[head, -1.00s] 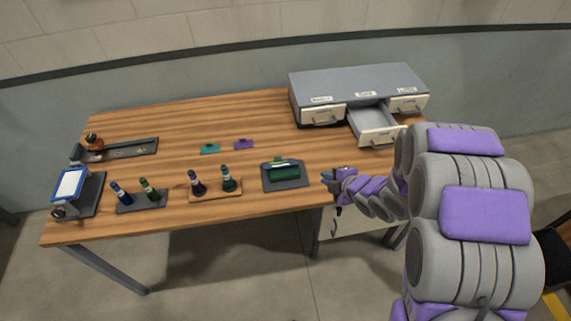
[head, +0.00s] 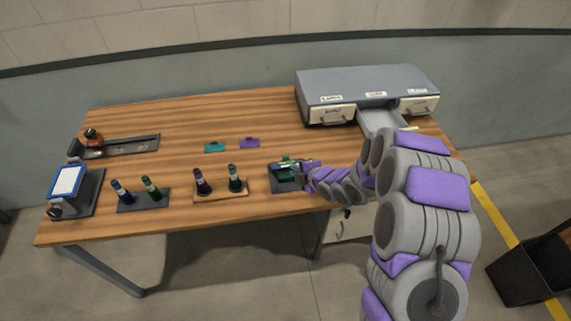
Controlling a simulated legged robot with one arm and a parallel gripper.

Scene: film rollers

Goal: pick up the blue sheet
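No separate blue sheet can be made out on the table. The clearest blue thing is the blue-edged white panel (head: 68,183) on a dark stand at the far left. A flat teal piece (head: 214,147) and a flat purple piece (head: 249,142) lie mid-table. My gripper (head: 299,170) is over the right part of the dark tray (head: 284,187) with the green roller (head: 285,163), at the front right of the table. It hides part of the tray and roller. Its fingers are too small to show whether they are open or hold anything.
Bottle-like rollers stand on a dark holder (head: 144,205) and a wooden holder (head: 219,197) left of the tray. A grey cabinet (head: 365,80) with an open middle drawer (head: 382,122) stands at the back right. A long dark tray (head: 130,147) lies at the back left. The table middle is mostly clear.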

